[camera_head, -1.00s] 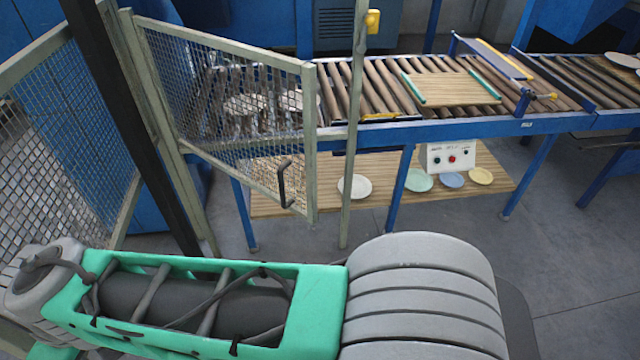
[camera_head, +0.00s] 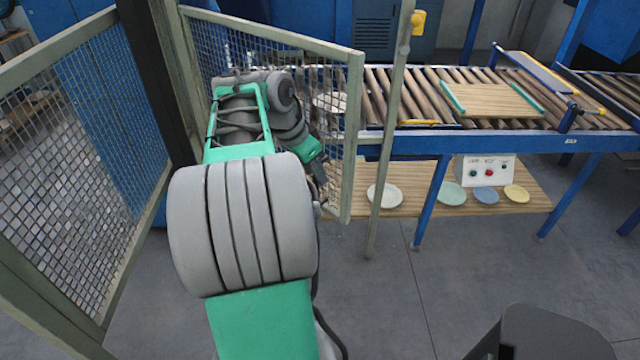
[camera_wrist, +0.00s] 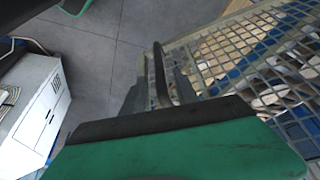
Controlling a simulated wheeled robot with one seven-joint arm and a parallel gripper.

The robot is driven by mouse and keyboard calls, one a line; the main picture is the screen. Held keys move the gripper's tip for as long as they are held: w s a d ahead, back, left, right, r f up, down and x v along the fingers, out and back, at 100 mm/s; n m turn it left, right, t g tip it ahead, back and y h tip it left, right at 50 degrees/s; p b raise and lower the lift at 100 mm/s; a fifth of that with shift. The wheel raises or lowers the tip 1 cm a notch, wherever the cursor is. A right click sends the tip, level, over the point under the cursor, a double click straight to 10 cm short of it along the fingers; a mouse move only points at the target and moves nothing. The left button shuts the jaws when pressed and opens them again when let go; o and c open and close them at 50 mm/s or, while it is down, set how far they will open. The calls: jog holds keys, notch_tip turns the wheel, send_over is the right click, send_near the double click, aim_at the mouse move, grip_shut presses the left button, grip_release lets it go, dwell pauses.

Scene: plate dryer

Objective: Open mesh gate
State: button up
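The mesh gate (camera_head: 351,130) has a pale frame and stands at the left, between a post at its left and a thin upright post (camera_head: 386,150) at its right. A gap shows between its free edge and that post. In the head view my arm reaches to the gate, and my gripper (camera_head: 318,183) is at its lower right, largely hidden by my arm. In the wrist view the dark gate handle (camera_wrist: 158,72) stands between the two dark fingers of my gripper (camera_wrist: 158,94). The fingers look apart; contact with the handle cannot be made out.
A blue roller conveyor (camera_head: 480,143) runs behind the gate, with a wooden board (camera_head: 490,101) on it. Plates (camera_head: 451,194) and a control box (camera_head: 487,170) are below. A fixed mesh fence (camera_head: 80,150) stands at the left.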

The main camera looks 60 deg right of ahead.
send_over(320, 202)
notch_tip(320, 202, down, 4)
jog(key=shift+f, duration=0.2)
jog(key=shift+c, duration=0.4)
grip_shut()
dwell(0.8)
